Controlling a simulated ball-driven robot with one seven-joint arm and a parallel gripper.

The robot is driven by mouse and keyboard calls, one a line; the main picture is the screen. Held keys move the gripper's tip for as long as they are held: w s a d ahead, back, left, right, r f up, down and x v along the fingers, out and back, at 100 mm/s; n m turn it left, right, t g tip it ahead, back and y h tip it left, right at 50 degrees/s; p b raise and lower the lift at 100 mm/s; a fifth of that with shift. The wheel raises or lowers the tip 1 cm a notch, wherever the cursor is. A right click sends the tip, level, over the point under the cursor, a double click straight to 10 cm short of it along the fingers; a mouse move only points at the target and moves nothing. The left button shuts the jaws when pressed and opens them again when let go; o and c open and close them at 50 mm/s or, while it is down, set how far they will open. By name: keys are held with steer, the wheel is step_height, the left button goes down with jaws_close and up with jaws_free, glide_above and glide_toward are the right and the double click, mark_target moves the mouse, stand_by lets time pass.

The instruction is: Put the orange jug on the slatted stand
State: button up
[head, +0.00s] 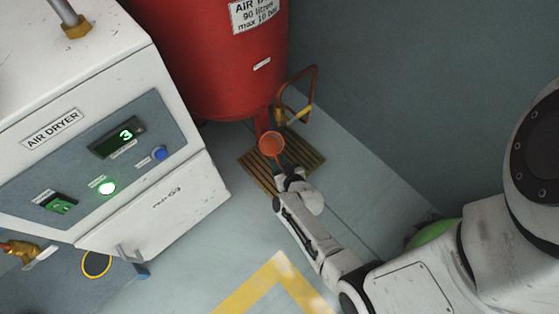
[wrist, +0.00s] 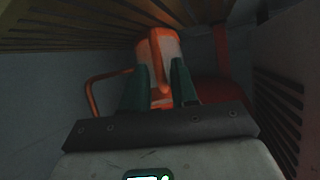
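The orange jug (head: 271,145) shows in the head view beyond my gripper, over the slatted stand's upper left part; its round rim faces up. The brown slatted stand (head: 311,158) lies on the floor below the red tank. My gripper (head: 284,168) is at the jug's near side. In the wrist view the jug (wrist: 157,50) is straight ahead, its handle between my two green fingers (wrist: 160,75). The fingers stand apart, with gaps visible beside the handle. Slats of the stand (wrist: 50,38) show at the upper left. The jug's base contact is hidden.
The red air tank (head: 215,60) stands right behind the stand. A copper pipe with a brass fitting (head: 300,110) rises at its right. The white air dryer (head: 80,80) fills the left. Floor in front, with yellow marking (head: 270,275), is clear.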

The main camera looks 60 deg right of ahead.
steer(key=shift+o, duration=0.7)
steer(key=shift+a+r+p, duration=0.15)
steer(key=shift+r+p, duration=0.75)
steer(key=shift+p, duration=0.1)
steer(key=p+v, duration=0.5)
steer(key=v, duration=0.6)
steer(key=shift+s, duration=0.35)
steer(key=shift+a+f, duration=0.1)
